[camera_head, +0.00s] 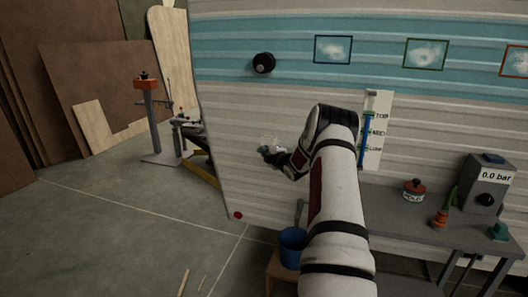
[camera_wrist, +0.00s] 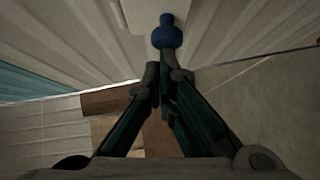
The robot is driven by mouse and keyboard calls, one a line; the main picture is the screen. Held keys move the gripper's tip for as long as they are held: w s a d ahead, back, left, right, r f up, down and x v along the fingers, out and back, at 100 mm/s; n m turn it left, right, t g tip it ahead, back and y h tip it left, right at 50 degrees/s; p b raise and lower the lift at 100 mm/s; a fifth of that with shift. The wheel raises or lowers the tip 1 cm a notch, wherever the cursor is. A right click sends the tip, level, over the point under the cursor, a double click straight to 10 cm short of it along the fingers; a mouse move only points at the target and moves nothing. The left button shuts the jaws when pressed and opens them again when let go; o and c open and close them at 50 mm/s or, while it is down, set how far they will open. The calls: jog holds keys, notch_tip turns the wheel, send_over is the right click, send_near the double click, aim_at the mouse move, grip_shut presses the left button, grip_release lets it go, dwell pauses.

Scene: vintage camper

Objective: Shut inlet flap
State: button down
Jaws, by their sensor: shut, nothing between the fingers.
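My gripper (camera_head: 266,151) is at the camper's side wall, left of my forearm, with its fingers together and empty. In the wrist view its fingertips (camera_wrist: 164,72) are close to a blue knob-like fitting (camera_wrist: 167,34) at the wall. A pale panel (camera_wrist: 135,12) lies behind the blue fitting at the top of the wrist view; I cannot tell whether it is the inlet flap. A small faint square outline (camera_head: 269,140) shows just above my gripper in the head view. Whether the flap is open or shut is unclear.
A black round fitting (camera_head: 263,63) and framed pictures (camera_head: 332,50) are on the wall above. A level gauge (camera_head: 374,130) is right of my arm. A blue bucket (camera_head: 292,246) stands below. A workbench (camera_head: 400,222) bears a pressure box (camera_head: 489,183). Floor at left is open.

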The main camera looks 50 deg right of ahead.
jog(key=b, duration=0.3)
jog(key=d+f+n+t+b, duration=0.1)
jog(key=b, duration=0.2)
jog(key=shift+w+f+h, duration=0.2)
jog(key=shift+w+h, duration=0.1)
jog(key=shift+h, duration=0.1)
jog(key=shift+d+b, duration=0.1)
jog(key=shift+b, duration=0.45)
jog(key=shift+d+r+n+t, duration=0.15)
jog(key=shift+r+n+t, duration=0.05)
jog(key=shift+n+t, duration=0.1)
